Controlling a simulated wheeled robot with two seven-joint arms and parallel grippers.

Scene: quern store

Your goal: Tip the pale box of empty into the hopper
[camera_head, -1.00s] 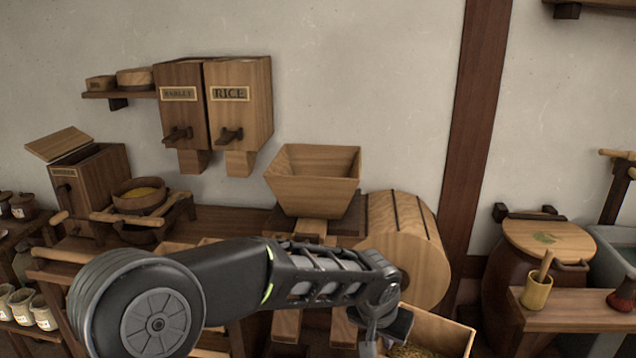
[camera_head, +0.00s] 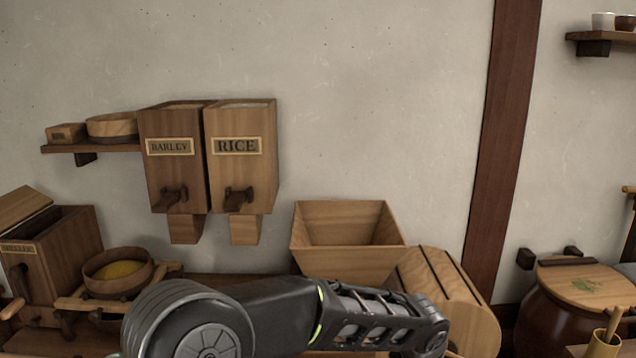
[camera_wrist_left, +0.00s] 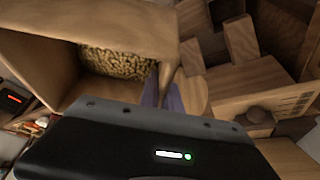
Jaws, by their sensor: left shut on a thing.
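The pale box (camera_wrist_left: 120,25) fills the upper left of the left wrist view. Speckled yellowish-brown grain (camera_wrist_left: 118,63) lies inside it. My left gripper (camera_wrist_left: 163,92) is shut on the box's wall, at the near edge. In the head view the gripper and nearly all of the box are below the frame or behind my forearm. The wooden hopper (camera_head: 345,261) stands open-topped against the wall, above and behind my left forearm. No grain shows in the part of its inside that I see. My right gripper is not in view.
A wooden drum (camera_head: 455,310) stands right of the hopper. Wall bins marked barley (camera_head: 172,180) and rice (camera_head: 238,180) hang left of it. A bowl of yellow grain (camera_head: 118,270) is at lower left. A lidded jar (camera_head: 575,300) is at right.

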